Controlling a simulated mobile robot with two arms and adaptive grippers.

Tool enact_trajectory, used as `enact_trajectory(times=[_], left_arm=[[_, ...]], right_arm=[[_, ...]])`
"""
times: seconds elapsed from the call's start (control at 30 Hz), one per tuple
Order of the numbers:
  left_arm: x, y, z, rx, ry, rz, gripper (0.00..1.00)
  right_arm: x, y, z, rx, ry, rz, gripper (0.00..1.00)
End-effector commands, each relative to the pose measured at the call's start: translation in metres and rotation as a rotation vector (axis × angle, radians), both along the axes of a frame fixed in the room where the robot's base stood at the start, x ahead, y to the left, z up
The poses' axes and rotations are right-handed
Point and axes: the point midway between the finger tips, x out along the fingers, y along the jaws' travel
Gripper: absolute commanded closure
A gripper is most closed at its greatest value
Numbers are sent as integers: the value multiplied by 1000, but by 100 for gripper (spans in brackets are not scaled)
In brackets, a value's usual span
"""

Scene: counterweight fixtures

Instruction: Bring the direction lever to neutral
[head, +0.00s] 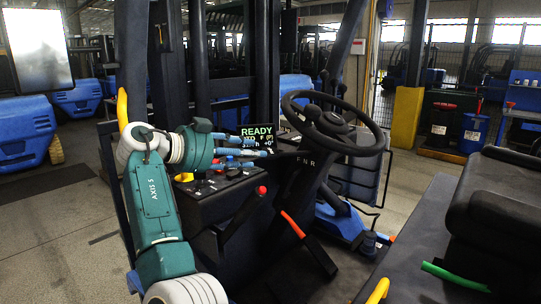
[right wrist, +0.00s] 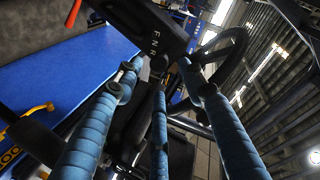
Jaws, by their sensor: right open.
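The steering column carries a dark panel with the letters F N R (head: 307,161); the F N R panel (right wrist: 155,40) also shows at the top of the right wrist view. The direction lever itself is hard to pick out; a small dark knob (right wrist: 158,66) shows below the letters, between the fingertips, and may be its end. My right gripper (head: 261,152) is open, its blue fingers pointing right toward the column, just left of the panel. In the right wrist view, its spread fingers (right wrist: 160,74) reach up to just short of the panel. I cannot tell whether they touch anything. My left gripper is out of view.
The black steering wheel (head: 335,122) stands above and right of the fingers. A display reading READY (head: 257,132) is behind them. A console with colored knobs (head: 225,178) lies below. A red-gripped lever (head: 293,224) and a black seat (head: 500,200) are further right.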

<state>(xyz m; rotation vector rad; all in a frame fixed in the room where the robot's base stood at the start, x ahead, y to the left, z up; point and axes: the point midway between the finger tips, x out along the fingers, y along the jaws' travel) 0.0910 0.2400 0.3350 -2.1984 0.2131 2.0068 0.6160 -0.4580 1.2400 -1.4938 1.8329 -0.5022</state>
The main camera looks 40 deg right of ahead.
Motion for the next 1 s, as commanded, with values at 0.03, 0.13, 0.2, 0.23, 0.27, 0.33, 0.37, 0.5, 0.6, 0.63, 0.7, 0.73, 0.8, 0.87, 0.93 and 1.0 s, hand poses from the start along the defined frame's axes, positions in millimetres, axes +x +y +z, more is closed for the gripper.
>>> enact_trajectory(times=[0.03, 0.13, 0.2, 0.23, 0.27, 0.33, 0.37, 0.5, 0.6, 0.63, 0.7, 0.73, 0.8, 0.87, 0.93, 1.0], left_arm=[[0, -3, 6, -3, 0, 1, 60], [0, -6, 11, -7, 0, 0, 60], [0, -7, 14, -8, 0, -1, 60], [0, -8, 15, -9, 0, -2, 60], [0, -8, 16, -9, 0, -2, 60], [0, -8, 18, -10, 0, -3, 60], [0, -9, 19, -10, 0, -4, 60], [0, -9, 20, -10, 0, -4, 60], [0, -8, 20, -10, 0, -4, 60], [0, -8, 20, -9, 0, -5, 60], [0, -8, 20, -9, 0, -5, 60], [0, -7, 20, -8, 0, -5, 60], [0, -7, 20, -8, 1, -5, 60], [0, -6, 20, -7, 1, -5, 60], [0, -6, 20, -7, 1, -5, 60], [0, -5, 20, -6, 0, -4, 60]], right_arm=[[-2, -10, -1, 1, 1, -3, 60], [-3, -29, -6, 0, 2, -2, 60], [-4, -41, -9, 1, 1, -2, 60], [-5, -45, -11, 1, 1, -2, 60], [-5, -49, -12, 1, 2, -1, 60], [-5, -57, -15, 0, 2, -1, 60], [-5, -60, -16, 0, 2, -1, 60], [-6, -67, -19, 0, 2, 1, 60], [-6, -69, -20, 0, 1, 0, 60], [-6, -69, -20, 0, 1, 0, 60], [-6, -69, -20, 0, 1, 0, 60], [-6, -69, -20, 0, 1, 0, 60], [-6, -68, -20, 0, 1, 0, 64], [-6, -68, -20, 0, 1, 0, 76], [-6, -68, -20, 0, 1, 0, 89], [-6, -68, -20, 0, 1, 2, 100]])
